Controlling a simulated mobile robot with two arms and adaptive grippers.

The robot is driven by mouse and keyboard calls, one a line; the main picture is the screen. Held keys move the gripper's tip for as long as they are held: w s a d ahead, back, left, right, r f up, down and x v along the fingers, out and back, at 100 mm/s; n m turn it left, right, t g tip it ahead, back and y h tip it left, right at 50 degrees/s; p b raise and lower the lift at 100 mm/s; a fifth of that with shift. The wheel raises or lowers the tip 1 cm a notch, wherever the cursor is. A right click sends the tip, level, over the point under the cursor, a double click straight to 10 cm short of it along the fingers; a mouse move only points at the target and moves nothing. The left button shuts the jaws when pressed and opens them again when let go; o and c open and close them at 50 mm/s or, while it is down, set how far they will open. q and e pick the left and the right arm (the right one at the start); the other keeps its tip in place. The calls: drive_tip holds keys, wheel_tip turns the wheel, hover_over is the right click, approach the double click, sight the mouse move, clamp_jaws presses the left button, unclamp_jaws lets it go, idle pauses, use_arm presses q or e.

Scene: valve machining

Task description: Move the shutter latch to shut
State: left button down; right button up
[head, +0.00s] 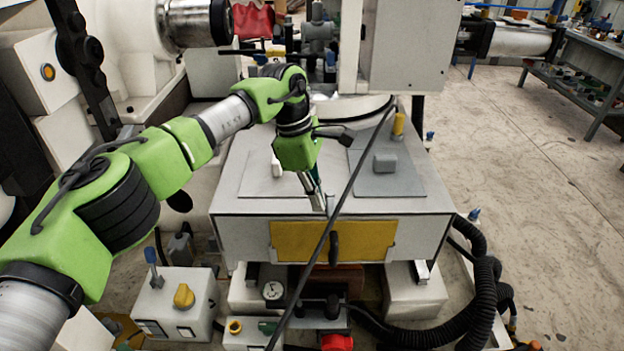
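A white box-shaped machine housing (240,238) stands in the middle of the head view. On its front is a yellow panel (370,240) with a short dark upright handle (334,248), which looks like the shutter latch. My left gripper (319,203) points down at the top front edge of the housing, just above and slightly left of the handle, apart from it. The fingers look close together from this angle; whether they are open or shut is unclear. Nothing shows held in them. My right gripper is out of view.
The housing top carries a grey plate with a block (385,163), a small white knob (277,168) and a yellow-capped post (398,125). A thin black rod or cable (355,170) crosses in front of the housing. A control box with a yellow knob (183,297) sits lower left; black hoses (484,300) lie right.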

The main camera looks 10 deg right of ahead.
use_arm(q)
drive_tip(key=v, duration=1.2)
